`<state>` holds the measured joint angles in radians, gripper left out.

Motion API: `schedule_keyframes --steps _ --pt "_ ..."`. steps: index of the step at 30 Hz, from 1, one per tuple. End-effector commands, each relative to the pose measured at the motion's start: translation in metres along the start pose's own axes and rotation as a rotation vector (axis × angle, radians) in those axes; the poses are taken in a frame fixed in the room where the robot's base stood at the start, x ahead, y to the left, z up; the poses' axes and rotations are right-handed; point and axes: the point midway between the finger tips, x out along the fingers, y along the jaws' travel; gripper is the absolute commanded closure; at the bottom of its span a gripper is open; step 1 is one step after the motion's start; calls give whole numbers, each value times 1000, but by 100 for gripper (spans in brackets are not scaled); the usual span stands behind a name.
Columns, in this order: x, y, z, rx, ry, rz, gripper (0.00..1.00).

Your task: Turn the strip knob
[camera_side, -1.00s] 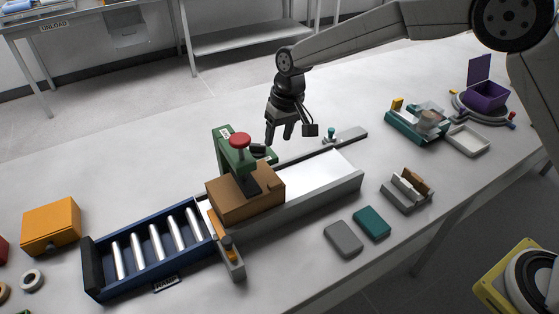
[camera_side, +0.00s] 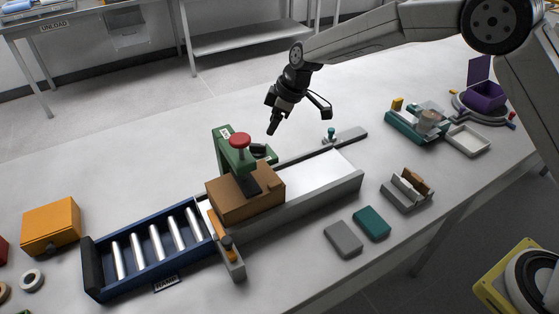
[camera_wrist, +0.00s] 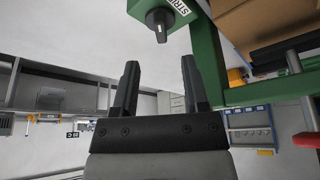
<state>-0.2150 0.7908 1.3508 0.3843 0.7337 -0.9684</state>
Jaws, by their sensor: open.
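The strip knob (camera_wrist: 160,20) is a dark round knob with a pale mark. It sits on a green housing (camera_wrist: 178,8) labelled with letters that read "STRI", cut off at the edge, at the top of the wrist view. The housing also shows in the side view behind the green press frame (camera_side: 221,143), where the knob is hard to make out. My gripper (camera_wrist: 159,62) is open and empty, its two fingers spread just below the knob in the wrist picture and apart from it. In the side view my gripper (camera_side: 272,130) is tilted above and behind the press.
A red button (camera_side: 240,140) tops the press, with a brown box (camera_side: 245,203) below it on the conveyor. A blue roller section (camera_side: 120,287) is at left. The table behind is clear.

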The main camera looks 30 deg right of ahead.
Motion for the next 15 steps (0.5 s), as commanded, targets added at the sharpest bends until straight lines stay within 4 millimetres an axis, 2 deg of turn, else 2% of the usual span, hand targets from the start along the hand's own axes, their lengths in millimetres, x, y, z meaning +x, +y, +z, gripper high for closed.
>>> schedule_keyframes --steps 8,15 --pt "5 0 0 0 0 0 43" --pt "26 -1 0 1 -1 -2 43"
